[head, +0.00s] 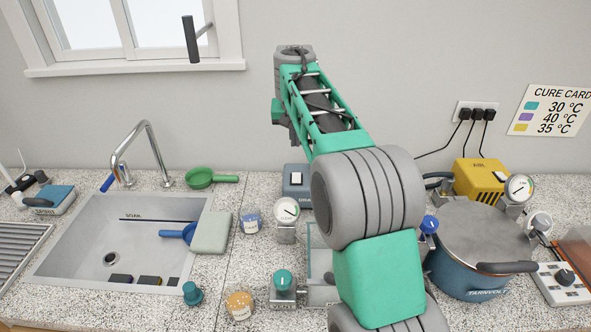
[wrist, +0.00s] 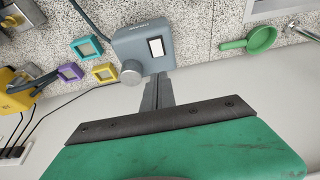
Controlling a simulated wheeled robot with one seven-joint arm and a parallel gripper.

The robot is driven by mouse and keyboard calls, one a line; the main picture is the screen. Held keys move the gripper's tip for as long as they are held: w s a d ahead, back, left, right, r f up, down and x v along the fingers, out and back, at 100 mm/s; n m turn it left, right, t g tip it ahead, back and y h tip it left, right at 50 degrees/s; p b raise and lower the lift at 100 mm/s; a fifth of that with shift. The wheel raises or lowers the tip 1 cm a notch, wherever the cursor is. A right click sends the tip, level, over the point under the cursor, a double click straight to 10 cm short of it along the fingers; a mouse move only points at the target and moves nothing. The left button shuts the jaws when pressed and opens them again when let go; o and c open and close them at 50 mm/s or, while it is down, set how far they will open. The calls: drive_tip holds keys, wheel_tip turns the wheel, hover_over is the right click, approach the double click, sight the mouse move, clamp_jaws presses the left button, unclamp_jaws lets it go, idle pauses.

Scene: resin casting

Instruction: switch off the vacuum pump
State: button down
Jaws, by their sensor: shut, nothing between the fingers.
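A blue-grey box with a pale rocker switch (head: 296,178) stands against the back of the counter, partly hidden by my arm. In the wrist view the same box (wrist: 126,45) shows its white switch (wrist: 156,47) and a grey round knob (wrist: 131,72). A yellow box with a switch (head: 481,177) stands at the back right; part of it shows in the wrist view (wrist: 14,100). I cannot tell from labels which box is the vacuum pump. My gripper (wrist: 162,76) is shut and empty, its tips close to the blue-grey box's edge; contact is unclear. The head view hides it.
A blue pot (head: 470,275) with gauges stands at the right. A gauge (head: 286,211) and a teal-knobbed valve (head: 283,283) stand by the blue-grey box. Teal (wrist: 87,48), purple (wrist: 70,72) and yellow (wrist: 104,72) frames lie beside it. A sink (head: 120,245) is left.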

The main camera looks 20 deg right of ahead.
sight(296, 179)
drive_tip(key=x, duration=0.4)
drive_tip(key=p+x, duration=0.1)
drive_tip(key=x, duration=0.3)
drive_tip(key=p+x, duration=0.1)
drive_tip(key=x, duration=0.4)
drive_tip(key=shift+s+f, duration=0.2)
drive_tip(key=shift+s, duration=0.1)
drive_tip(key=shift+f, duration=0.35)
drive_tip(key=shift+f, duration=0.1)
drive_tip(key=shift+w+f, duration=0.1)
drive_tip(key=shift+f, duration=0.25)
drive_tip(key=shift+r, duration=0.2)
drive_tip(key=shift+f, duration=0.1)
drive_tip(key=shift+s+a+f+b, duration=0.1)
drive_tip(key=shift+s+b, duration=0.15)
drive_tip(key=shift+b, duration=0.05)
drive_tip(key=shift+s+a, duration=0.15)
drive_tip(key=shift+s, duration=0.45)
